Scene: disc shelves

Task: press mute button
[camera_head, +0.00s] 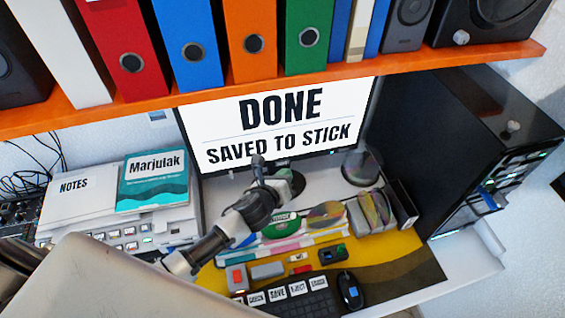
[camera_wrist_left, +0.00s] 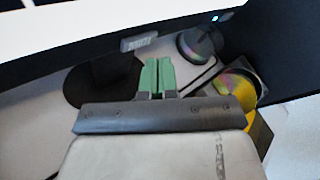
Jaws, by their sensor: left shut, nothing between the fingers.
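I can read no mute label in either view. In the left wrist view a small grey block (camera_wrist_left: 139,43) with blurred lettering stands below the monitor's lower edge, just beyond my fingers. My left gripper (camera_head: 257,160) reaches up in front of the monitor's lower edge. In the left wrist view the green fingers of the left gripper (camera_wrist_left: 157,66) are together with nothing between them. They appear a little short of the grey block, and contact cannot be told. My right gripper is not in view.
The monitor (camera_head: 275,115) reads "DONE SAVED TO STICK". A disc spindle (camera_head: 360,168) and disc boxes (camera_head: 368,210) stand right of my gripper. Labelled keys (camera_head: 277,293), a red button (camera_head: 237,279) and a mouse (camera_head: 350,292) are in front. An orange shelf (camera_head: 330,75) overhangs. A black tower (camera_head: 440,150) stands right.

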